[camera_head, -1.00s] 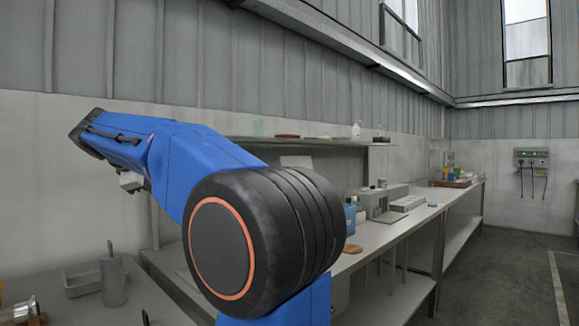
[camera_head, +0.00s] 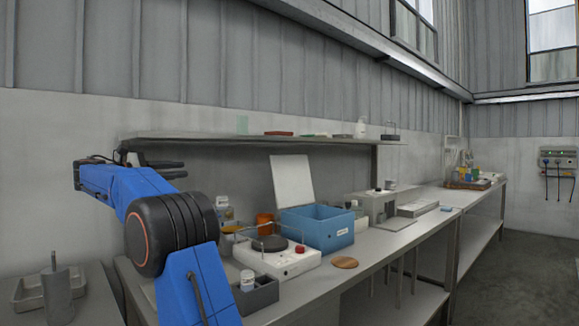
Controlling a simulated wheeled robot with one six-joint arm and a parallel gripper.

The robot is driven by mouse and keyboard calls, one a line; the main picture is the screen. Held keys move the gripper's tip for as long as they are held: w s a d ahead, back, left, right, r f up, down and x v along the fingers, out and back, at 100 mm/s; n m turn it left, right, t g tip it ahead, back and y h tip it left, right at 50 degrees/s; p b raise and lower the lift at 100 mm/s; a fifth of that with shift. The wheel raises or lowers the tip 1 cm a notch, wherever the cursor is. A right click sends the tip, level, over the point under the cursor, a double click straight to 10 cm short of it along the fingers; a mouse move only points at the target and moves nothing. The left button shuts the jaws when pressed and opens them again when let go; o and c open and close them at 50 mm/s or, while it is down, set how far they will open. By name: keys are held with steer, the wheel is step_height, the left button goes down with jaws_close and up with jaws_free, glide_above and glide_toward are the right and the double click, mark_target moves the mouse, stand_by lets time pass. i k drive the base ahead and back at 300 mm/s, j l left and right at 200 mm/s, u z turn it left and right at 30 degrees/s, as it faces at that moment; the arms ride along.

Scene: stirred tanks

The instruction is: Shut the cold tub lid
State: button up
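The cold tub appears to be the blue open-topped tub (camera_head: 318,234) with a small white label, standing on the bench right of my arm. Its lid appears to be the white panel (camera_head: 292,182), which stands upright at the tub's back left, leaning slightly back. The tub's top is open. My gripper (camera_head: 178,168) is small and dark at upper left, in front of the shelf area. It points right, with two dark fingers that look apart and nothing seen between them. It is well left of the lid and apart from it.
A white hotplate (camera_head: 278,262) with a red knob stands in front of the tub. An orange container (camera_head: 265,222) and a bottle (camera_head: 223,208) stand to its left. A wall shelf (camera_head: 250,138) runs above. A round wooden disc (camera_head: 345,262) lies near the bench's front edge.

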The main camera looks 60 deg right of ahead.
mark_target(291, 176)
steer(key=k+l, duration=0.1)
steer(key=l, duration=0.85)
steer(key=k+l, duration=0.15)
steer(key=l, duration=0.35)
